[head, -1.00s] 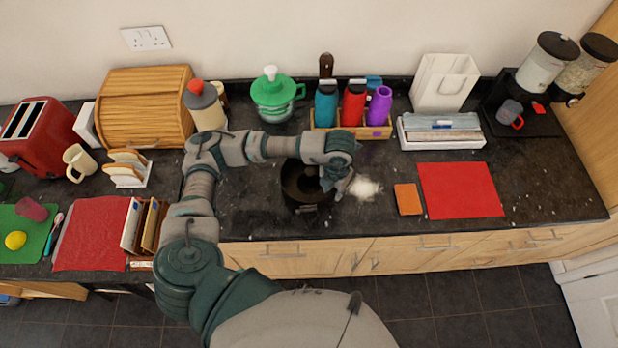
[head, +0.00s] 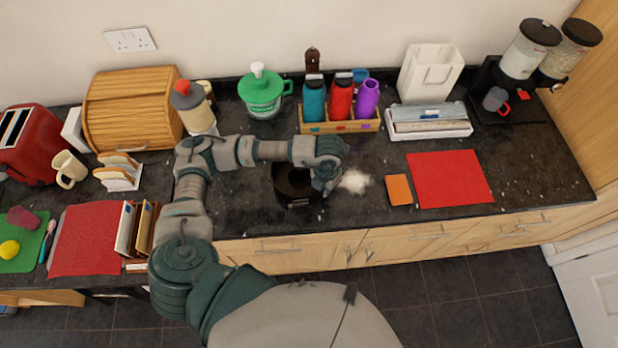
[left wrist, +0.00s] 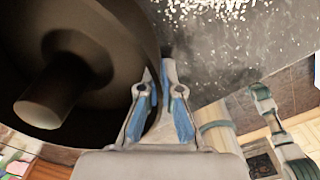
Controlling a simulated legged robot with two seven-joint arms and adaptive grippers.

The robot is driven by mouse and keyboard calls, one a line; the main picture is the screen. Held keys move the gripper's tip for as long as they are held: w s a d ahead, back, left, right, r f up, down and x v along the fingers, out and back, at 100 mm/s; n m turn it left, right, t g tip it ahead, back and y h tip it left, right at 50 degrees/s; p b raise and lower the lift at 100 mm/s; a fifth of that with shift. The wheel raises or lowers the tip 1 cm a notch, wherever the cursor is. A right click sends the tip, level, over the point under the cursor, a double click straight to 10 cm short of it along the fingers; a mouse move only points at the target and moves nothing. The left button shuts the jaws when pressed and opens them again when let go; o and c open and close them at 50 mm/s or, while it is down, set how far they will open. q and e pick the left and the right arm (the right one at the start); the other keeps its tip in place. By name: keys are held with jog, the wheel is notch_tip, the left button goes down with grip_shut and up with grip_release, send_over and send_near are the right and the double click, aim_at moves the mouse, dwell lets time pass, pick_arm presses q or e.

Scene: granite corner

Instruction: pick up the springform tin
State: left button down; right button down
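The springform tin (head: 290,186) is a dark round tin on the black granite worktop, near its front edge. In the left wrist view the tin (left wrist: 120,30) fills the upper left, with a dark tube standing in its middle. My left gripper (head: 326,184) is at the tin's right side and hides part of it. In the left wrist view its two fingers (left wrist: 158,82) stand on either side of the tin's wall, with their tips close together on it. The tin appears to rest on the worktop. My right gripper is in neither view.
A heap of white grains (head: 355,181) lies just right of the tin. An orange sponge-like block (head: 399,189) and a red mat (head: 450,179) lie farther right. A wooden bottle rack (head: 340,127) stands behind. My left arm crosses the worktop left of the tin.

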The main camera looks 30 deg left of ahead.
pick_arm(q)
jog(key=shift+r, duration=0.15)
jog(key=shift+r+b, duration=0.4)
jog(key=shift+r, duration=1.25)
jog(key=s+d+r+p, duration=0.1)
jog(key=s+d+p, duration=0.1)
jog(key=s, duration=1.3)
jog(key=shift+s+d+r, duration=0.3)
jog(key=shift+s+d, duration=0.05)
jog(key=shift+d, duration=0.15)
jog(key=shift+f, duration=0.1)
